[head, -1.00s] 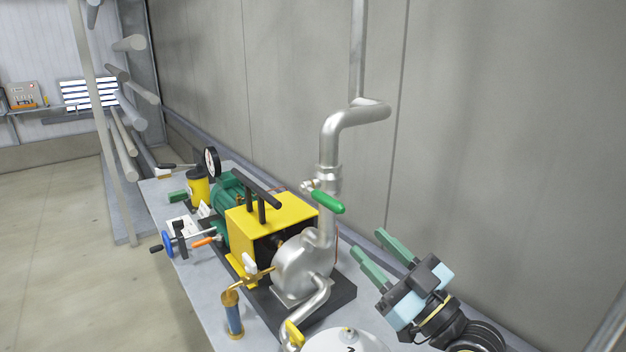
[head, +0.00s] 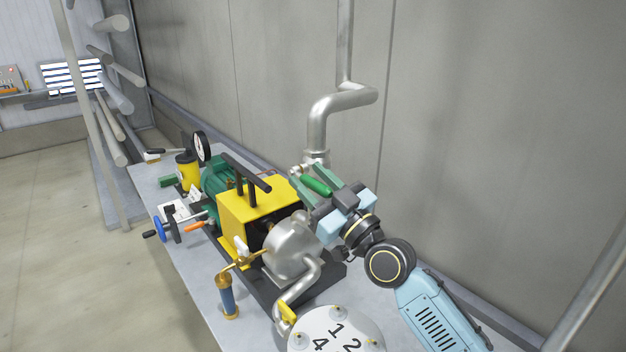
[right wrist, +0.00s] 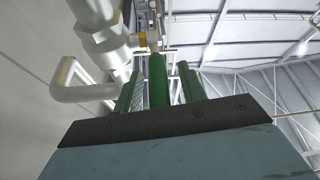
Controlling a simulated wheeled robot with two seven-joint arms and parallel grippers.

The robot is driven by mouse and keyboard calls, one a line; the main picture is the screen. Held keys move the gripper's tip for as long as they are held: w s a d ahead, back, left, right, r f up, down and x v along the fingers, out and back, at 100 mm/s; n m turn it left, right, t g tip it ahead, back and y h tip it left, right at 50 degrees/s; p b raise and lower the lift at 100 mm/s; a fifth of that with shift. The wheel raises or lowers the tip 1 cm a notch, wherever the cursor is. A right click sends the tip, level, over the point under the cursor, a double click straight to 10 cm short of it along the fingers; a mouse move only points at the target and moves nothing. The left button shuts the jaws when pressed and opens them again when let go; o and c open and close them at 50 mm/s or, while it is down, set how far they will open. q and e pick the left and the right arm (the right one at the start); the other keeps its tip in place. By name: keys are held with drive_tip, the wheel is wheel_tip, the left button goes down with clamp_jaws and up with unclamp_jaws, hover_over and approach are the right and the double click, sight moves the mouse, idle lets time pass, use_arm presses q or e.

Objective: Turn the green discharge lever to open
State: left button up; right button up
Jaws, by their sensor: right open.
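The green discharge lever (head: 317,186) sits on the vertical grey discharge pipe (head: 318,155) above the pump. My right gripper (head: 306,181) is open at the lever, with one finger on each side of it. In the right wrist view the lever (right wrist: 158,80) stands between the two green fingers (right wrist: 160,84), and narrow gaps seem to show on both sides. The lever's far end meets a brass and silver valve fitting (right wrist: 146,40) in that view. My left gripper is in neither view.
The pump casing (head: 290,250) and yellow guard (head: 250,212) stand just left of and below my right gripper. A round white numbered lid (head: 335,335) is in front. The grey wall (head: 480,120) is close behind the bench.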

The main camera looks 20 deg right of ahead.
sight(310, 178)
clamp_jaws()
idle(0.4)
drive_tip(key=r+g+h+p, duration=0.1)
drive_tip(key=g+p, duration=0.1)
drive_tip(key=p, duration=0.7)
drive_tip(key=w+r+g+h+p, duration=0.1)
drive_tip(key=r+g+p, duration=0.1)
drive_tip(key=p, duration=0.7)
drive_tip(key=shift+a+r+p, duration=0.1)
drive_tip(key=shift+a+p, duration=0.05)
drive_tip(key=shift+p, duration=0.25)
drive_tip(key=shift+w+m+g+h+p, duration=0.1)
drive_tip(key=shift+m+g+h+p, duration=0.25)
drive_tip(key=shift+g+p, duration=0.4)
drive_tip(key=shift+a+r+g, duration=0.1)
drive_tip(key=shift+r+g, duration=0.05)
drive_tip(key=shift+g, duration=0.1)
drive_tip(key=shift+w+h+p, duration=0.15)
drive_tip(key=shift+h+p, duration=0.1)
drive_tip(key=shift+p, duration=0.05)
unclamp_jaws()
